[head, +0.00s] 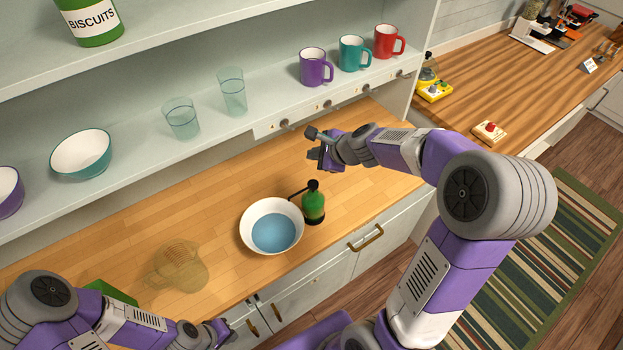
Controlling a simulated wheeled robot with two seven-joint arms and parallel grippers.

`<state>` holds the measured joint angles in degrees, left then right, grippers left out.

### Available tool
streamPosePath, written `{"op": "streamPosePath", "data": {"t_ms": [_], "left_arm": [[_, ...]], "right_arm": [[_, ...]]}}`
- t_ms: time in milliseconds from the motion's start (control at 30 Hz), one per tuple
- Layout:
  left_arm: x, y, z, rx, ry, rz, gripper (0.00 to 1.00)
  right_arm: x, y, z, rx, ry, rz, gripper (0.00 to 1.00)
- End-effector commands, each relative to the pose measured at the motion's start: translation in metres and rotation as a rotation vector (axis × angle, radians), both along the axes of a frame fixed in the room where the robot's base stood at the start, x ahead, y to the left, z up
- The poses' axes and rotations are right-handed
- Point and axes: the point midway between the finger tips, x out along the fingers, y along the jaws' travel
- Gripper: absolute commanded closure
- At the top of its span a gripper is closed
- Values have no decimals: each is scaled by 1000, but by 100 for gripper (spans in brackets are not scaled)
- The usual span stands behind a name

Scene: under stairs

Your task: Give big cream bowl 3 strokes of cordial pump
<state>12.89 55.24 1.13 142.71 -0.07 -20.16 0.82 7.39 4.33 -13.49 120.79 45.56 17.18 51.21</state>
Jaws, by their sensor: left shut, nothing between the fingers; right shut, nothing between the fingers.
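A big cream bowl (247,227) stands on the wooden counter and holds blue liquid. A green cordial pump bottle (313,206) with a black pump head stands just right of the bowl, its spout pointing left over the bowl's rim. My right gripper (314,145) is shut and empty above and behind the pump, apart from it. My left gripper (226,332) is shut and empty low in the view, in front of the counter's edge.
A clear measuring jug (180,266) stands left of the bowl, and a green box (112,292) is partly behind my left arm. The shelf above holds a teal bowl (82,154), two glasses (182,119) and purple, teal and red mugs (313,67). Counter right of the pump is clear.

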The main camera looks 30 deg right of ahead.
Motion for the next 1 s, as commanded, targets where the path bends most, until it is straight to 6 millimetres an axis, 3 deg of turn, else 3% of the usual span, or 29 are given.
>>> {"op": "streamPosePath", "data": {"t_ms": [267, 467, 1000], "left_arm": [[0, 0, -2, 0, 0, 0, 100], [0, 0, -15, 0, 0, 0, 100], [0, 0, -80, 0, 0, 0, 100]], "right_arm": [[0, 0, -3, -3, 1, 3, 100], [0, 0, -16, -4, 2, 3, 100], [0, 0, -83, -4, 2, 3, 100]]}}
